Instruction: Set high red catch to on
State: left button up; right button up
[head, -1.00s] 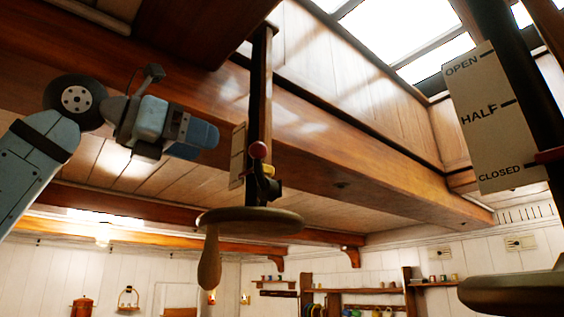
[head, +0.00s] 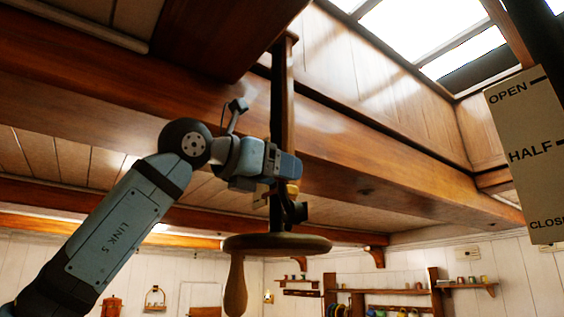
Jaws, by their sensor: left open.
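My left gripper (head: 290,167) is raised at the dark vertical post (head: 282,100) in the middle of the head view. Its jaws are open, and the gripper overlaps the post in the picture; I cannot tell whether it touches. The red knob of the catch is hidden behind the gripper. A small yellow part (head: 292,189) shows just below the gripper, with a black fitting (head: 296,210) under it. Below is a round wooden wheel (head: 278,243) with a hanging handle (head: 236,285). My right gripper is not in view.
A plate marked OPEN, HALF and CLOSED (head: 529,155) hangs at the right beside another dark post. A wooden beam (head: 400,180) crosses behind the middle post, under a bright skylight (head: 415,40). Shelves (head: 390,292) line the far wall.

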pick_arm(q)
jog(key=shift+w+d, duration=0.4)
jog(key=shift+d, duration=0.05)
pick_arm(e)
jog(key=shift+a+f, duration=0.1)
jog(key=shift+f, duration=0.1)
pick_arm(q)
jog(key=shift+s+a, duration=0.1)
